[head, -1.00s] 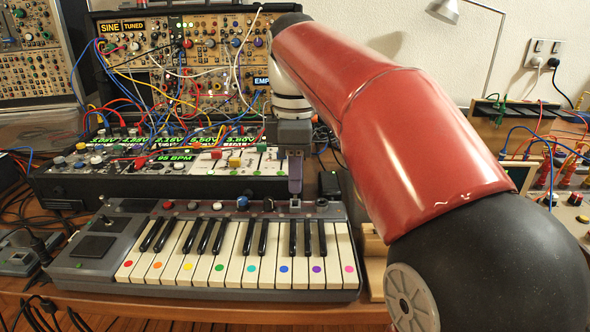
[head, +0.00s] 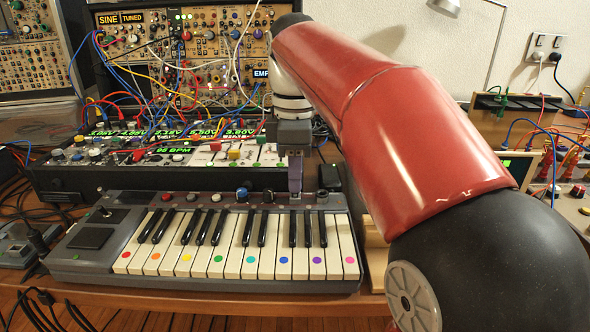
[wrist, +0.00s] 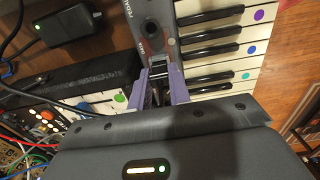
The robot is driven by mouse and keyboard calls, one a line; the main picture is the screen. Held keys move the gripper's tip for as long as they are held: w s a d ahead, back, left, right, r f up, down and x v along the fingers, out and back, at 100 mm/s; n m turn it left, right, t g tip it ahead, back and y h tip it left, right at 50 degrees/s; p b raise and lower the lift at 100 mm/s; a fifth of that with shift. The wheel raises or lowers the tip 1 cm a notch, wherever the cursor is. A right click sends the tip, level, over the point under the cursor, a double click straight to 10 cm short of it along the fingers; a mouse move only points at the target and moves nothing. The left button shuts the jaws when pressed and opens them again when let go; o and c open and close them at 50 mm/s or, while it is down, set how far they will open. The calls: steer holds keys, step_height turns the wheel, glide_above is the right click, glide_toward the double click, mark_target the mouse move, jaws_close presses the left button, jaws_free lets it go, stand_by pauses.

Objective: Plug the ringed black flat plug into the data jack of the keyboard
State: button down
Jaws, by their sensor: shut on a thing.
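My gripper (wrist: 167,84) has purple fingers and is shut on the black flat plug (wrist: 168,71), a small dark piece between the fingertips in the wrist view. Its ring cannot be made out. In the head view my gripper (head: 296,190) points down at the back right of the grey keyboard (head: 200,283). The plug's far end is at or just over the data jack, beside small lettering on the keyboard's panel (wrist: 142,13). The jack is mostly hidden, and I cannot tell whether the plug is in it. A round pedal jack (wrist: 152,30) is open just beyond.
A mixer-like unit (head: 150,185) with several cables stands close behind the keyboard. A black adapter box (wrist: 68,22) lies beside it. A modular rack (head: 190,60) stands at the back. A wooden box of jacks (head: 535,125) is at right.

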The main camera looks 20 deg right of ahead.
steer(key=shift+f, duration=0.3)
steer(key=c, duration=1.2)
jaws_free()
steer(key=shift+c, duration=0.2)
step_height(320, 180, up, 8)
steer(key=shift+f+p, duration=0.1)
steer(key=shift+p, duration=0.9)
